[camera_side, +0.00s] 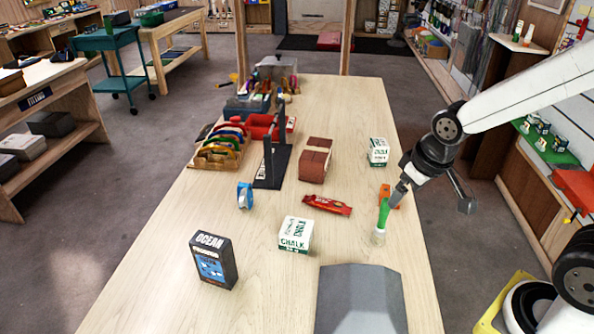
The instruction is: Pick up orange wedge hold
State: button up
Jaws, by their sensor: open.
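The orange wedge hold (394,197) lies on the right side of the wooden table, near its right edge. Only part of it shows, behind a small clear bottle with a green top (381,218) and partly behind my gripper. My gripper (398,193) is open and points down and left, with its fingertips at or just over the orange hold. I cannot tell whether they touch it. Nothing is seen held.
A chalk box (378,152) stands behind the hold, another chalk box (295,234) nearer the front. A red wrapped bar (327,205), a brown block (315,160), blue tape (245,195) and a dark Ocean box (214,261) lie leftward. A grey panel (360,300) fills the front.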

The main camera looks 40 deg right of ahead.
jog(key=w+d+r+t+h, duration=0.1)
jog(key=w+d+t+h, duration=0.15)
jog(key=w+d, duration=0.5)
jog(key=n+t+y, duration=0.5)
jog(key=t, duration=0.1)
send_over(391, 192)
jog(key=w+d, duration=0.2)
jog(key=d, duration=0.1)
jog(key=s+f+n+g+y, duration=0.2)
jog(key=s+n+y, duration=0.1)
jog(key=s+y, duration=0.4)
jog(key=f, duration=1)
jog(key=shift+w, duration=0.35)
jog(key=shift+x, duration=3.9)
jog(key=shift+w+d+r, duration=0.1)
jog(key=shift+w+d, duration=0.05)
jog(key=shift+d, duration=0.1)
jog(key=shift+c, duration=0.2)
jog(key=c, duration=1.1)
